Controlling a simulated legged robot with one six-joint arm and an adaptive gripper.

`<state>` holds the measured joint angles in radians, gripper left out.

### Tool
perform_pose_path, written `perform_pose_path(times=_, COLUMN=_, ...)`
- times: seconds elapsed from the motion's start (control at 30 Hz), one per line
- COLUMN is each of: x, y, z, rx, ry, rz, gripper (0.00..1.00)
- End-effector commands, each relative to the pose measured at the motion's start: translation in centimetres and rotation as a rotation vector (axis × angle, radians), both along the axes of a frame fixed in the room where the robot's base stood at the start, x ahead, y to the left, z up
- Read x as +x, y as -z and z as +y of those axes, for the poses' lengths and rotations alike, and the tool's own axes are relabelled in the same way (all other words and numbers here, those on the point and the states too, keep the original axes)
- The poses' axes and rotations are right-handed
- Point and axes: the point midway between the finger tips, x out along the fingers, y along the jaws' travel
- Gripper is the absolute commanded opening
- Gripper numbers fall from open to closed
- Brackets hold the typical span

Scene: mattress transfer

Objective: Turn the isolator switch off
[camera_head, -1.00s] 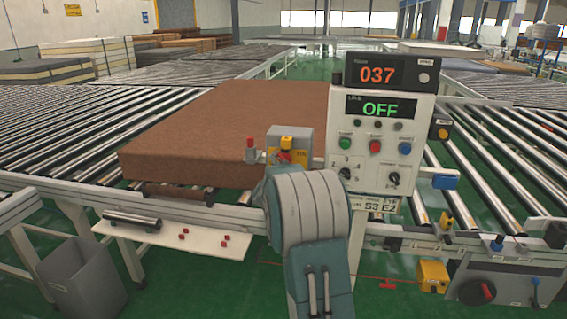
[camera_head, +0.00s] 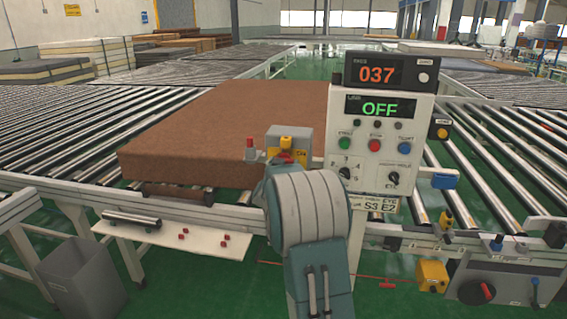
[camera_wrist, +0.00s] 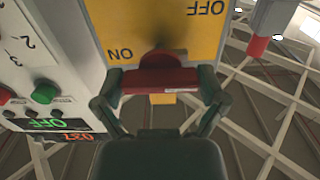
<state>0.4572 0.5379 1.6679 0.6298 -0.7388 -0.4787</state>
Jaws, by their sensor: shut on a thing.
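The isolator switch (camera_head: 303,146) is a grey box with a yellow face, just left of the control panel in the head view. In the wrist view its yellow plate (camera_wrist: 180,25) shows upside-down ON and OFF labels, with ON at left and OFF at upper right. Its red handle (camera_wrist: 160,80) lies crosswise in this view, its left end below the ON label. My gripper (camera_wrist: 160,88) is shut on the red handle, one finger at each end. In the head view my arm hides the gripper and most of the handle.
The control panel (camera_head: 357,160) stands close to the right of the switch; its displays read 037 and OFF. A brown mattress (camera_head: 220,125) lies on the rollers behind. A small red-topped post (camera_head: 250,150) stands close to the left of the switch.

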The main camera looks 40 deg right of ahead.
Motion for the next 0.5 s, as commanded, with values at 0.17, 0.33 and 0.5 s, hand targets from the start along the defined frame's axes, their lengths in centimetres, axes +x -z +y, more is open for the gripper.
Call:
perform_pose_path(times=0.17, x=0.08, y=0.23, z=0.10, rx=-0.014, ry=-0.003, rz=0.025, gripper=0.44)
perform_pose_path(times=0.33, x=0.10, y=0.22, z=0.11, rx=-0.019, ry=-0.003, rz=0.030, gripper=0.44)
perform_pose_path(times=0.5, x=0.10, y=0.19, z=0.11, rx=-0.019, ry=-0.004, rz=0.028, gripper=0.44)
